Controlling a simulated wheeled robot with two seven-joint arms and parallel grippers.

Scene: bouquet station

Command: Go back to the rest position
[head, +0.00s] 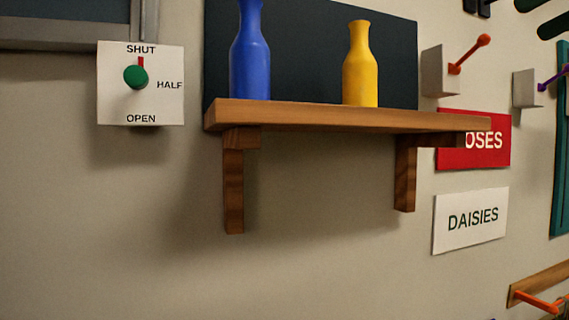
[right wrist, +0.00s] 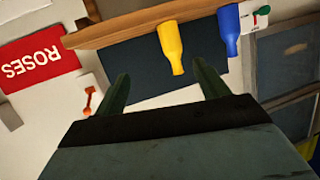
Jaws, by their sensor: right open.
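My right gripper (head: 528,18) shows at the top right edge of the head view as two dark green fingers, apart and empty. In the right wrist view its fingers (right wrist: 164,85) are spread with nothing between them. They point toward the wall with the shelf, and the picture there is turned upside down. A blue bottle (head: 250,55) and a yellow bottle (head: 360,65) stand upright on the wooden shelf (head: 320,115). Both bottles also show in the right wrist view, yellow (right wrist: 171,48) and blue (right wrist: 229,32). My left gripper is not in view.
A green knob (head: 136,76) on a SHUT/HALF/OPEN plate has its red mark toward SHUT. A red ROSES sign (head: 480,155) and a white DAISIES sign (head: 470,222) are on the wall. Red (head: 470,54) and purple (head: 552,77) pegs stick out at right. The wall below the shelf is bare.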

